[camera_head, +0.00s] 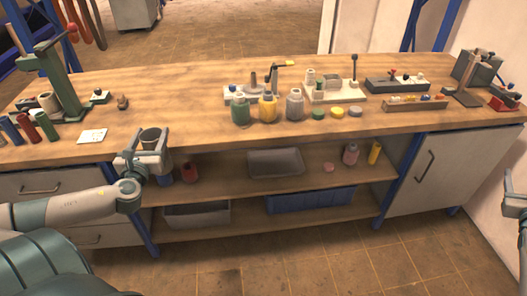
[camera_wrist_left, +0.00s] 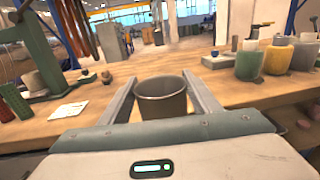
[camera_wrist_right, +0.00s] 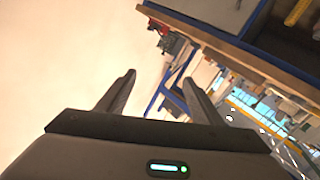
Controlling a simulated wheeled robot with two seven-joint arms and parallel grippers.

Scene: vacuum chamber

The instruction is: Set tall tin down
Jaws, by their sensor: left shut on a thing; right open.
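The tall tin (camera_head: 151,139) is a dark grey, open-topped cylinder. My left gripper (camera_head: 146,152) is shut on it and holds it upright at the front edge of the wooden bench. In the left wrist view the tin (camera_wrist_left: 161,98) sits between the two fingers, with its rim up and its lower part hidden by my gripper. I cannot tell whether its base touches anything. My right gripper (camera_wrist_right: 158,92) is open and empty, pointing at a pale wall. In the head view only part of it shows at the right edge.
The bench top (camera_head: 180,100) is clear behind the tin. Green, yellow and grey jars (camera_head: 294,105) stand right of centre. Shelves below hold a grey tray (camera_head: 275,162) and a blue bin (camera_head: 310,200).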

